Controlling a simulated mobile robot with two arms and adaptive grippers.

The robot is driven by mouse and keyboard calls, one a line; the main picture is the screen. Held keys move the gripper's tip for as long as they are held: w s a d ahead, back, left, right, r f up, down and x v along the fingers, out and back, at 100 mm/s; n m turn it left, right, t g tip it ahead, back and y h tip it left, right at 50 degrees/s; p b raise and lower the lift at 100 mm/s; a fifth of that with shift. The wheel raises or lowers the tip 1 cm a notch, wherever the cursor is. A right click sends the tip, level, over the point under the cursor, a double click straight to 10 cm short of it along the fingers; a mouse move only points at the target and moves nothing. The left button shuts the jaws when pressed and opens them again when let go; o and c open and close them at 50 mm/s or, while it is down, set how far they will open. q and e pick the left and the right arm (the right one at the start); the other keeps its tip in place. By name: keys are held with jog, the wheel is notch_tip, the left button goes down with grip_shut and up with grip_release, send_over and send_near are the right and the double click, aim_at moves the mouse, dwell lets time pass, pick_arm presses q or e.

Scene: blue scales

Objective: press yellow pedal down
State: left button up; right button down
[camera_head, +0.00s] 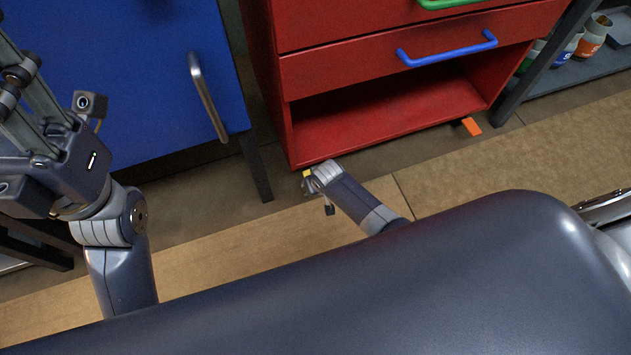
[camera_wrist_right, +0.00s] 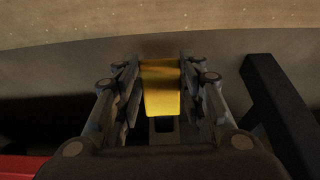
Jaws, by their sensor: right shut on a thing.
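The yellow pedal (camera_wrist_right: 161,88) sits between the two fingers of my right gripper (camera_wrist_right: 160,95) in the right wrist view, and the fingers are shut on it. In the head view a small bit of the yellow pedal (camera_head: 307,173) shows low by the front left corner of the red cabinet. My right gripper (camera_head: 310,184) is down there, close to the floor, mostly hidden by its own wrist. How far down the pedal is cannot be told. My left gripper (camera_head: 30,105) is raised at the far left, away from the pedal; its finger gap is unclear.
The red cabinet (camera_head: 287,125) has a drawer with a blue handle (camera_head: 447,50) above an open bottom space. An orange pedal (camera_head: 471,126) lies by its right corner. A blue cabinet (camera_head: 130,80) on dark legs stands left. A shelf with cans (camera_head: 594,36) is at right.

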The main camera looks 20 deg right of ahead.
dwell(0.3)
jog(key=c, duration=1)
grip_release()
jog(key=shift+f, duration=0.1)
jog(key=shift+c, duration=0.2)
jog(key=v, duration=1.2)
jog(key=shift+s, duration=0.1)
